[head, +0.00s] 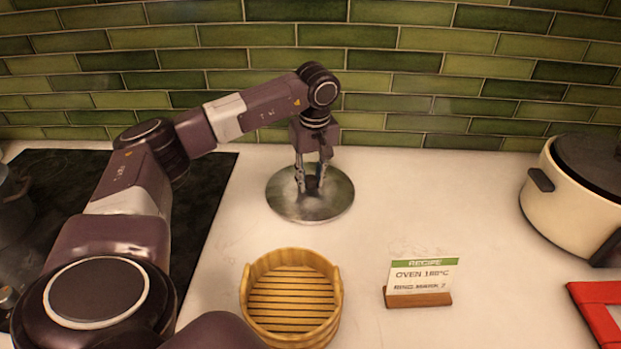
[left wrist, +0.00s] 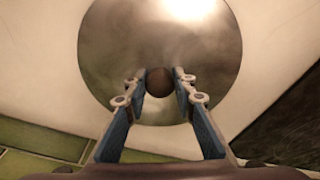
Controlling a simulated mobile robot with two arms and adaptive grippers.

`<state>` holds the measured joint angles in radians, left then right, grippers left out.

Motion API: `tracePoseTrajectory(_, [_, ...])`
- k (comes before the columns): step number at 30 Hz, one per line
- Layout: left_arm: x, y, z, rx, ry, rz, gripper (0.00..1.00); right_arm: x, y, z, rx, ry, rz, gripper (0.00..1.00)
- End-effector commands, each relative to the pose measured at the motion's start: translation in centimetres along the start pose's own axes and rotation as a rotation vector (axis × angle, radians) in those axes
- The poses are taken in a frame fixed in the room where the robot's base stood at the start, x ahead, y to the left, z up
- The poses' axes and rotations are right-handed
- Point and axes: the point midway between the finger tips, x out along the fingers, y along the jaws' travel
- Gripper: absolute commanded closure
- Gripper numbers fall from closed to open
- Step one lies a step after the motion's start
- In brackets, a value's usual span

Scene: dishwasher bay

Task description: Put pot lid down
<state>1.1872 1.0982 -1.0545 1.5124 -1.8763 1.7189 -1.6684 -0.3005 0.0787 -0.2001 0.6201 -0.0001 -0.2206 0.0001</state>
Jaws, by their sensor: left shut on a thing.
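The pot lid (head: 333,208) is a round, shiny metal disc with a dark knob. In the head view it lies flat at the white counter, toward the tiled wall; whether it touches the surface I cannot tell. It also fills the middle of the left wrist view (left wrist: 200,60). My left gripper (head: 313,186) comes down from above and is shut on the lid's knob (left wrist: 158,82), with one finger on each side of it. My right gripper is not in view.
A wooden steamer basket (head: 292,299) stands in front of the lid. A recipe card (head: 421,276) in a wooden holder stands right of it. A cream pot (head: 566,215) with a dark lid and a red frame (head: 597,318) are at right. The black hob (head: 205,215) is left. Counter right of the lid is clear.

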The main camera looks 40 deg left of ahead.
Motion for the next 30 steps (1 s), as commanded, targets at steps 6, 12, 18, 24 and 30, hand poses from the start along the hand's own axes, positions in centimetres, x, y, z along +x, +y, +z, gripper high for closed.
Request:
tracePoseTrajectory(6, [0.2, 0.0, 0.0, 0.000, 0.000, 0.000, 0.71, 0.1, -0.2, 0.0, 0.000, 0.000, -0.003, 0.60])
tracePoseTrajectory(12, [0.2, 0.0, 0.1, 0.000, -0.001, 0.000, 0.58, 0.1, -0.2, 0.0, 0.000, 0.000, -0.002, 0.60])
tracePoseTrajectory(18, [0.1, 0.0, 0.0, 0.000, 0.000, 0.000, 0.58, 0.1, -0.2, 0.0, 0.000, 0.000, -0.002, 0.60])
tracePoseTrajectory(24, [-1.9, 0.2, 0.0, 0.000, 0.000, 0.006, 0.58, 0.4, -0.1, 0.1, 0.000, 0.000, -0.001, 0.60])
tracePoseTrajectory(30, [-6.3, 0.2, 0.0, 0.000, 0.002, 0.007, 0.58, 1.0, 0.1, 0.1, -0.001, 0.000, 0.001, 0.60])
